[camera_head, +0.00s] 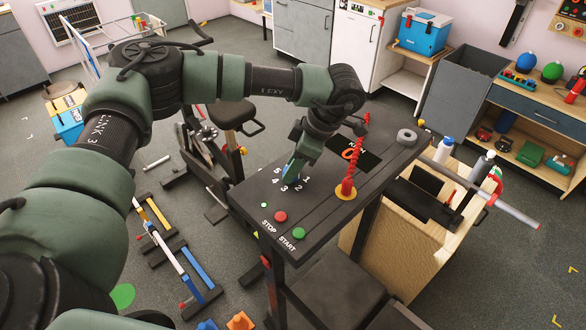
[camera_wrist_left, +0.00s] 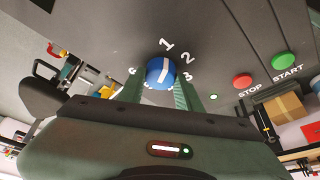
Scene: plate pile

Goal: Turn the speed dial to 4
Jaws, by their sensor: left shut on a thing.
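The speed dial (camera_wrist_left: 160,72) is a round blue knob with a white mark, on a dark console panel (camera_head: 325,215). Numbers 1, 2 and 3 show beside it in the wrist view, with another partly hidden numeral on its left. In the head view, numbers 1 to 5 show around my left gripper (camera_head: 291,174), which reaches down over the dial and mostly hides it. In the wrist view, the green fingers of my left gripper (camera_wrist_left: 158,88) are shut on the dial from both sides. The white mark runs roughly toward the 1; which end points is unclear. My right gripper is not in view.
A red STOP button (camera_head: 280,216) and a green START button (camera_head: 298,233) sit at the panel's near end. A red spiral post (camera_head: 348,184) on a yellow base stands right of the dial. A grey roll (camera_head: 407,137) lies at the panel's far end.

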